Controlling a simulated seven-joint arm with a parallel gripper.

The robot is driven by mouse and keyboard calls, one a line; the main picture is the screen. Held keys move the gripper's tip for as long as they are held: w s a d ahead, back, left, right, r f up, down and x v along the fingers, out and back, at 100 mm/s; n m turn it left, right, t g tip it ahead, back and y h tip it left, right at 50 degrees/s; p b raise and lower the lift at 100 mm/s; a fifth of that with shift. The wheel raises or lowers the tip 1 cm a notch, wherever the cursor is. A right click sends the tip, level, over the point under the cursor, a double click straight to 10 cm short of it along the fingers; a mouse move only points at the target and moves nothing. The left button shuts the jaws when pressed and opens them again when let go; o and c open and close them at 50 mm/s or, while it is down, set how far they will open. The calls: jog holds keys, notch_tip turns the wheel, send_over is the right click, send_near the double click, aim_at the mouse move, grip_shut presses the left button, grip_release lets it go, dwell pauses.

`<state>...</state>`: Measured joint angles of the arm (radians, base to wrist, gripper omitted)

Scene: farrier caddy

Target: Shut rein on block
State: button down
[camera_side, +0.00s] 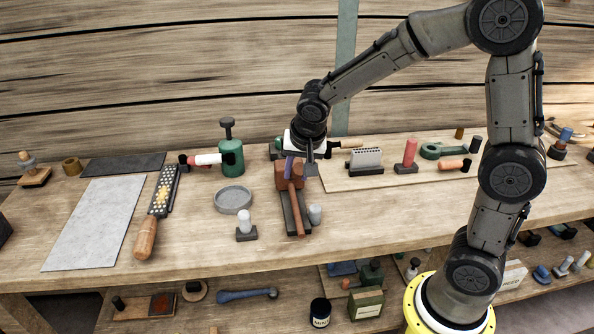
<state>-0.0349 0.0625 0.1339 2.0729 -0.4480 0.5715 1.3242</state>
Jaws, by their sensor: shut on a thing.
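A dark, narrow block (286,212) lies on the bench below my arm. A long reddish-brown bar (296,213), which looks like the rein, runs lengthwise over it towards the near edge. At its far end is a wider reddish-brown piece (281,180). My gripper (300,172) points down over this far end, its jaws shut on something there. A small purple-blue part (289,167) shows beside the fingers. The fingers hide the grip, so I cannot tell exactly which part is held or whether the bar touches the block.
A grey round dish (233,199) and a green bottle (231,157) are at left. A slotted pale piece (366,160) stands at right. The bench front right of the block is clear.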

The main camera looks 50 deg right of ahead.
jog(key=shift+s+a, duration=0.1)
jog(key=shift+s+a+f+t+h, duration=0.35)
jog(key=shift+f+t+h, duration=0.4)
jog(key=shift+f, duration=0.3)
jog(key=shift+s+a+f+t+h, duration=0.4)
jog(key=shift+f+t+h, duration=0.3)
jog(key=shift+f, duration=0.4)
jog(key=shift+s+a+f+t+h, duration=0.35)
jog(key=shift+f+t+h, duration=0.35)
jog(key=shift+f, duration=0.55)
jog(key=c, duration=0.6)
grip_release()
jog(key=shift+r, duration=0.1)
jog(key=v, duration=1.4)
